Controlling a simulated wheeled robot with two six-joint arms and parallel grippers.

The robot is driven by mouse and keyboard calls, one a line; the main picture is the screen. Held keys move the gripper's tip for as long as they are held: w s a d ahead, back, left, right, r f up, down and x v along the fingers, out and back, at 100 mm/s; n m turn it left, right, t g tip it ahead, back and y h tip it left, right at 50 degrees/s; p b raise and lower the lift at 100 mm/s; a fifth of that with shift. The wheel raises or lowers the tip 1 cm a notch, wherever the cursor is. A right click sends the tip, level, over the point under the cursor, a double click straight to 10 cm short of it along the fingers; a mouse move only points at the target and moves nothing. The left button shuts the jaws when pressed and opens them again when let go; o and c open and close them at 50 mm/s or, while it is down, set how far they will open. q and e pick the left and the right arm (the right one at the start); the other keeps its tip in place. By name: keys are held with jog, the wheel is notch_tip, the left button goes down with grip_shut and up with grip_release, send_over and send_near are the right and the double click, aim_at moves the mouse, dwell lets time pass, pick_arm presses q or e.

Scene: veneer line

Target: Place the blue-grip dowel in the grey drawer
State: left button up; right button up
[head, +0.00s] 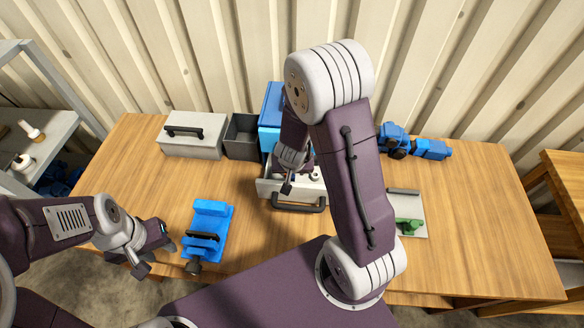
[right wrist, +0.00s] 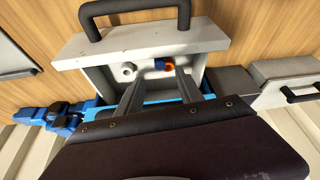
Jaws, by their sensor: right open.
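The grey drawer (head: 268,187) is pulled open at the middle back of the table, with its black handle toward me. It also shows in the right wrist view (right wrist: 95,50). A small blue and orange piece (right wrist: 163,65), perhaps the blue-grip dowel, lies inside the drawer, by its front wall. A white round piece (right wrist: 127,71) is to its left in the drawer. My right gripper (right wrist: 155,92) is open over the drawer, its fingers pointing in, with nothing visible between them. My left gripper (head: 158,258) appears open and empty, left of the blue vise.
The blue vise (head: 209,222) stands at the front left of the table. A grey box with a black handle (head: 195,145) and a dark open bin (head: 240,150) are at the back left. A blue tool (head: 430,149) and a plate with a green piece (head: 407,205) are on the right.

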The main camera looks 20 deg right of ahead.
jog(key=s+a+r+n+y+p, duration=0.25)
jog(key=s+a+r, duration=0.3)
jog(key=r, duration=0.35)
jog(key=s+d+r+n+g, duration=0.2)
jog(key=s+g, duration=0.1)
jog(key=s, duration=0.4)
pick_arm(q)
notch_tip(320, 180, down, 6)
jog(key=b, duration=1)
jog(key=shift+f, duration=0.2)
pick_arm(e)
notch_tip(320, 180, down, 10)
jog(key=shift+w+a, duration=0.25)
jog(key=shift+w, duration=0.05)
pick_arm(q)
jog(key=shift+s, duration=0.1)
pick_arm(e)
jog(key=shift+r+h, duration=0.15)
jog(key=shift+h, duration=0.1)
pick_arm(q)
jog(key=shift+c, duration=0.3)
